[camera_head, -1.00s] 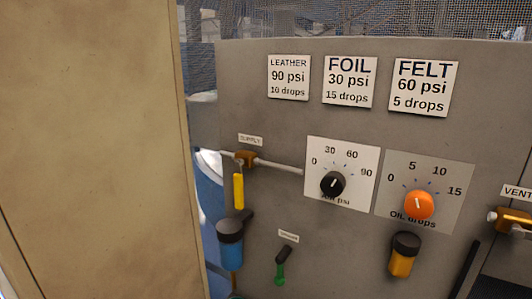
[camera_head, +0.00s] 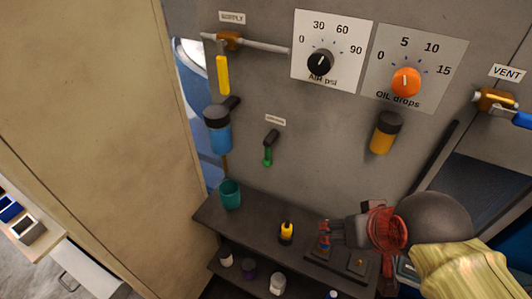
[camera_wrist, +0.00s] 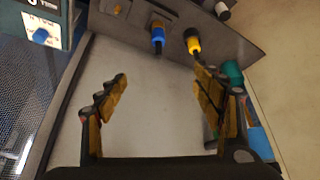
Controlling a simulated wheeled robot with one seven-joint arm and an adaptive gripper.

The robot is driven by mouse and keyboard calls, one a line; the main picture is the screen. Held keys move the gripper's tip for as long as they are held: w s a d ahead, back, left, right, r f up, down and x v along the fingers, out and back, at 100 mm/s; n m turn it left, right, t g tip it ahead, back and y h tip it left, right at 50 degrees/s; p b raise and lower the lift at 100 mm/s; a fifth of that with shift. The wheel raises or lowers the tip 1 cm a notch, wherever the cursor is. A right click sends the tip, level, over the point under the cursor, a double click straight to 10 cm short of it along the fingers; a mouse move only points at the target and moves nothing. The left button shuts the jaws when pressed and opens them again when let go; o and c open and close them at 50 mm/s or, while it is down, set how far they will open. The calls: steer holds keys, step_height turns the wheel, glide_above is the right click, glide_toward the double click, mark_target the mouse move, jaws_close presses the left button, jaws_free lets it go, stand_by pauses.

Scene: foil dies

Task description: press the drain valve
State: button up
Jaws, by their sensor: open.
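A small valve with a dark body and a green handle (camera_head: 268,152) sits on the grey panel in the head view, just below a small white label (camera_head: 275,120) too blurred to read. It hangs to the right of the blue bowl with a black cap (camera_head: 218,136). My arm comes in from the lower right of the head view, and its end lies over the shelf, below and to the right of the green handle and apart from it. In the wrist view my gripper (camera_wrist: 163,95) is open, with nothing between its fingers. I cannot pick out the green handle there.
A shelf (camera_head: 213,215) under the panel carries a green cup (camera_head: 230,195) and a yellow-and-black bottle (camera_head: 287,232). The black air knob (camera_head: 320,62), orange oil knob (camera_head: 405,83), yellow supply handle (camera_head: 223,75) and amber bowl (camera_head: 383,138) are on the panel. A tan wall (camera_head: 90,120) stands left.

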steer(key=shift+c, duration=0.8)
